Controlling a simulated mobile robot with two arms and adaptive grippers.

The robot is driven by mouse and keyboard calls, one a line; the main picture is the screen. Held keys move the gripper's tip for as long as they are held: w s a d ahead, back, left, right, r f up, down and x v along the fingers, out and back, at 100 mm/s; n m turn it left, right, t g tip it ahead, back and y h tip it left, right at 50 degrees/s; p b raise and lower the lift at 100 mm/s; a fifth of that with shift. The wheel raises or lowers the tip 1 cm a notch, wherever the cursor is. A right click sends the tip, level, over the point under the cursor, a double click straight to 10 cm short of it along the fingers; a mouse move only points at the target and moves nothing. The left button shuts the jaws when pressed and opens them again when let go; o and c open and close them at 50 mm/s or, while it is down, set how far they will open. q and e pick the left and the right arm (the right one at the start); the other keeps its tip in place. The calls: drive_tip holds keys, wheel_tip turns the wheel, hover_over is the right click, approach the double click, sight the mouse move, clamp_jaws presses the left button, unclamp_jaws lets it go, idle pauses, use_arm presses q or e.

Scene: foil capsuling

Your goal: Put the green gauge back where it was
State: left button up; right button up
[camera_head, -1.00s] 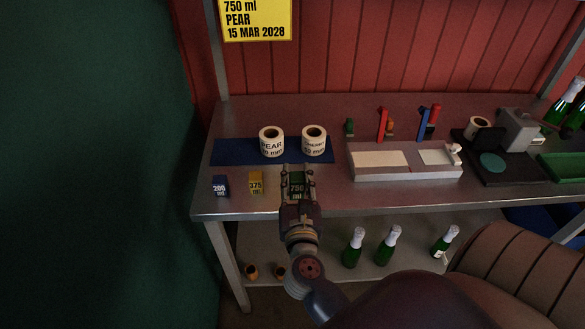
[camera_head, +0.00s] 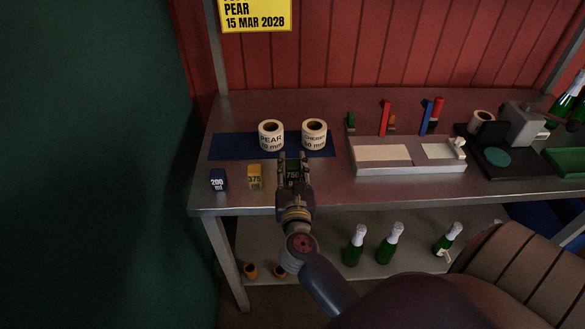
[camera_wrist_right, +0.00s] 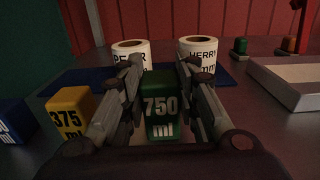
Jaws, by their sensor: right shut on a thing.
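The green gauge (camera_head: 292,174), marked 750 ml, is between the fingers of my right gripper (camera_head: 292,164) near the front of the metal table. In the right wrist view the green gauge (camera_wrist_right: 161,104) stands upright between both fingers of the gripper (camera_wrist_right: 157,85), which is shut on it. It is right of the yellow 375 ml gauge (camera_head: 255,177) and the blue 200 ml gauge (camera_head: 218,180), roughly in their row. Whether its base touches the table is hidden by the gripper. My left gripper is not in view.
Behind the gripper, a blue mat (camera_head: 232,147) bears a PEAR roll (camera_head: 271,136) and a CHERRY roll (camera_head: 314,134). A pale tray (camera_head: 408,167) is to the right. Bottles (camera_head: 356,246) stand on the lower shelf. The table's front edge is close below the gauges.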

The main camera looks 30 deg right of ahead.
drive_tip(key=shift+f, duration=0.15)
drive_tip(key=o, duration=1.2)
drive_tip(key=shift+c, duration=0.2)
